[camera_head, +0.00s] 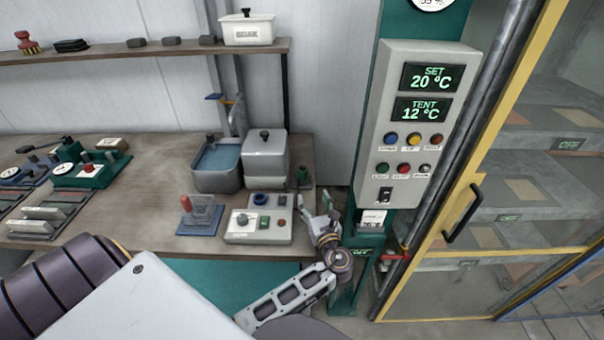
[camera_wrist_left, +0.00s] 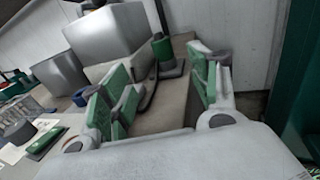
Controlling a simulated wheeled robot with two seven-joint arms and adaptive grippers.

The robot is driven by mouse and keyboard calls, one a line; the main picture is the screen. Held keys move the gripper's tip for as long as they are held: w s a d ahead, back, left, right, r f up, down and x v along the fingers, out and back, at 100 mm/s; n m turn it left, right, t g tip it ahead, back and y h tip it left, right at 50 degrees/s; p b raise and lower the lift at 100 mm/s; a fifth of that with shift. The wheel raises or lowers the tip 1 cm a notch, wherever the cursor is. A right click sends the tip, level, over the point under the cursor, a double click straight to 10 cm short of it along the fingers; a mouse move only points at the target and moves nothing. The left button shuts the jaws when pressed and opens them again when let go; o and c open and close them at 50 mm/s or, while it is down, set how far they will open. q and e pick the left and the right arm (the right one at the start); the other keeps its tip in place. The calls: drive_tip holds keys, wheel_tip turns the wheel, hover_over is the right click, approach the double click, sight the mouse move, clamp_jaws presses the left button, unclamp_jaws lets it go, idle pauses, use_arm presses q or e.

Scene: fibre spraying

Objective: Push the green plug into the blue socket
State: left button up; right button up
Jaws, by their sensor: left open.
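The green plug (camera_head: 304,175) stands upright near the right end of the bench, and it also shows in the left wrist view (camera_wrist_left: 161,48) with a dark base. The blue socket (camera_head: 261,198) is a round blue ring on top of a pale control box, left of the plug. My left gripper (camera_head: 320,213) is at the bench's right front corner, nearer than the plug. In the left wrist view its green-padded fingers (camera_wrist_left: 162,85) are spread, with the plug beyond and between them, apart from both. My right gripper is not in view.
The pale control box (camera_head: 243,228) has a knob and buttons. Grey metal containers (camera_head: 265,158) stand behind it. A stand with a red-topped handle (camera_head: 187,212) is to its left. The temperature panel (camera_head: 374,150) and yellow-framed cabinet (camera_head: 455,205) are at the right.

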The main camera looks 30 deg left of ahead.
sight(304, 174)
use_arm(q)
drive_tip(key=shift+w+a, duration=0.1)
drive_tip(key=shift+p+x, duration=0.35)
drive_tip(key=shift+x, duration=3.85)
drive_tip(key=shift+w, duration=0.1)
drive_tip(key=shift+w+a+r, duration=0.15)
drive_tip(key=shift+w+a, duration=0.25)
drive_tip(key=shift+w, duration=0.05)
drive_tip(key=shift+p+x, duration=0.45)
drive_tip(key=shift+x, duration=1.45)
drive_tip(key=shift+d, duration=0.1)
